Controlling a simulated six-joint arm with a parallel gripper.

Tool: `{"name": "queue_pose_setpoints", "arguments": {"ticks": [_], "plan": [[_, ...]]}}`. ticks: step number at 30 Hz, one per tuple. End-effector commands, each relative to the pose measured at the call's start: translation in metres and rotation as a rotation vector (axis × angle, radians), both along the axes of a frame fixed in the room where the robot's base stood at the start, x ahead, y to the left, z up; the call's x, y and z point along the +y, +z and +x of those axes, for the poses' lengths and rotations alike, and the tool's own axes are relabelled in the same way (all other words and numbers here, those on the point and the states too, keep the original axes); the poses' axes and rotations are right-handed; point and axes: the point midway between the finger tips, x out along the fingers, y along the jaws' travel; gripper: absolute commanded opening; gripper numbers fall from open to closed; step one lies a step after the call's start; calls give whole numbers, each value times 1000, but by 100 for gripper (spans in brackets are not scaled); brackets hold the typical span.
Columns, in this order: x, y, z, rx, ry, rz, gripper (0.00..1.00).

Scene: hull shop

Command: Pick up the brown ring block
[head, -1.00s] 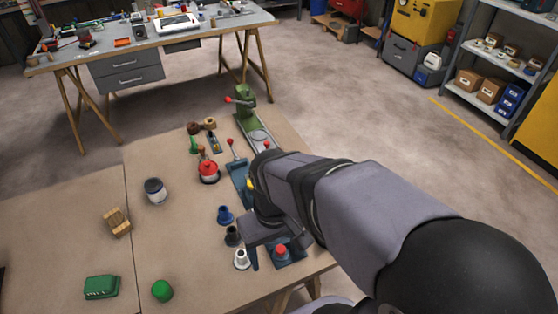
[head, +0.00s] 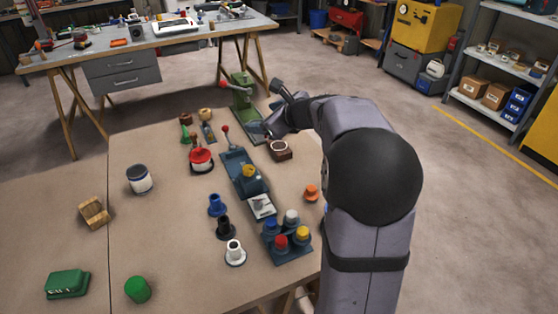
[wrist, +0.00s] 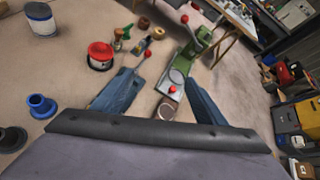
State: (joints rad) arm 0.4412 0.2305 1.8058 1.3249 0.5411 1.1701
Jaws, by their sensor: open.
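A brown block (head: 280,151) with a pale ring on its top sits on the workbench, just below the end of my arm in the head view. In the wrist view the brown block (wrist: 167,109) shows low between the two blue fingers, partly hidden by the gripper's dark edge. My gripper (wrist: 164,76) is open, with nothing held between its fingers. In the head view my gripper (head: 272,108) is beside the green press, partly hidden by my wrist.
The green press (head: 242,98) stands behind the block. A blue lever fixture (head: 237,163), a red-topped tin (head: 201,160) and an orange knob (head: 311,193) are nearby. Coloured cups in a blue holder (head: 284,254) sit at the front.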

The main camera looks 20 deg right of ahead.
Motion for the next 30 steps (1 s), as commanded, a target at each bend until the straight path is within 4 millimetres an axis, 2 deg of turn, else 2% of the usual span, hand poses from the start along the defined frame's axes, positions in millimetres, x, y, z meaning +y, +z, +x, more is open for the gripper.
{"name": "queue_pose_setpoints", "arguments": {"ticks": [1, 8, 10, 17, 25, 30], "plan": [[-17, -7, 7, -18, -72, 62, 66], [-84, -6, 28, -106, -348, 345, 66], [-77, -14, 27, -97, -331, 335, 66], [-77, -54, 26, -94, -329, 330, 66], [-76, -123, 26, -90, -328, 330, 66], [-76, -147, 27, -97, -326, 327, 66]]}}
